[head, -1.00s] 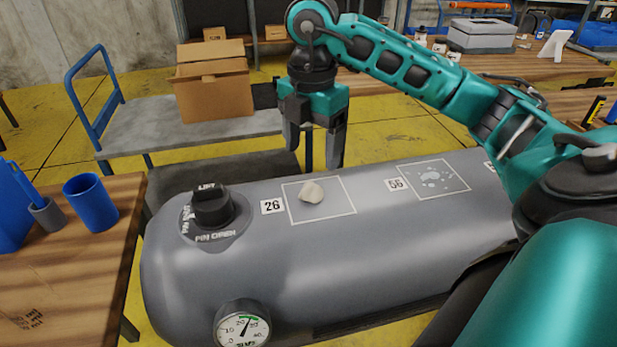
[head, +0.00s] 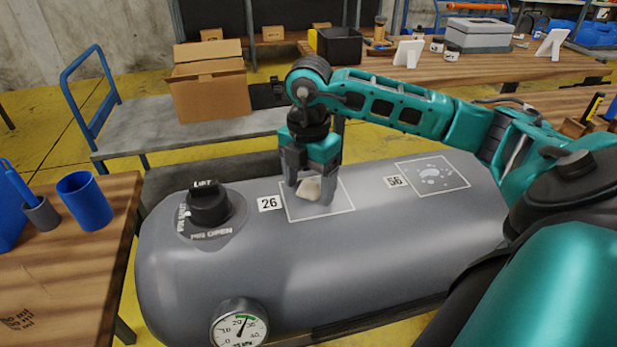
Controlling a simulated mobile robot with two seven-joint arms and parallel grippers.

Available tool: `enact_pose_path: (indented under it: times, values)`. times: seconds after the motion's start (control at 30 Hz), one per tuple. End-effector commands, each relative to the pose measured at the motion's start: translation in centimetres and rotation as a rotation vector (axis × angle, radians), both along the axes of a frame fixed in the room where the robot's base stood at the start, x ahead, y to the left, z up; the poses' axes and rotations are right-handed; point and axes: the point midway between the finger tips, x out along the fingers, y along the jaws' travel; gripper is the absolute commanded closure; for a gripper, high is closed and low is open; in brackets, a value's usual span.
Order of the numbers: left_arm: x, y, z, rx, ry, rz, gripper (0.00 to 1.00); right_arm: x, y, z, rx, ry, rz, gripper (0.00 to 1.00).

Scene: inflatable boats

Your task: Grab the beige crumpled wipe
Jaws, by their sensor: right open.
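The beige crumpled wipe (head: 309,189) lies inside the white outlined square beside the label 26, on top of the grey inflatable tube (head: 270,265). My right gripper (head: 309,192) points down over it and is open. Its two fingers stand on either side of the wipe, low near the tube surface. I cannot tell whether the fingers touch the wipe. My left gripper is not in view.
A black knob (head: 208,204) stands up from the tube left of the square, and a pressure gauge (head: 239,325) sits at its front. A second outlined square (head: 455,187), by label 56, holds pale spots. A blue cup (head: 85,200) is on the wooden table at left.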

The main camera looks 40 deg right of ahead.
Motion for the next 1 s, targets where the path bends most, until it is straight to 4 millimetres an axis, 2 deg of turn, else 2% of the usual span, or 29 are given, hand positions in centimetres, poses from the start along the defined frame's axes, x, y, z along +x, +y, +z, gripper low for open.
enact_pose_path:
  times: [0.07,0.6,0.87,1.0]
  values:
    - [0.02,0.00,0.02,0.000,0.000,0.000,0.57,0.01,0.01,0.02,0.000,0.000,0.000,0.30]
    - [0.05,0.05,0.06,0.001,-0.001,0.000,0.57,0.01,0.02,0.05,0.000,0.000,0.000,0.81]
    - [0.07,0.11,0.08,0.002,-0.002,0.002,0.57,0.01,0.01,0.13,0.000,0.000,0.000,0.83]
    - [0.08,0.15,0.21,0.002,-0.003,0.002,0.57,0.03,0.01,0.81,0.000,-0.001,0.000,0.83]
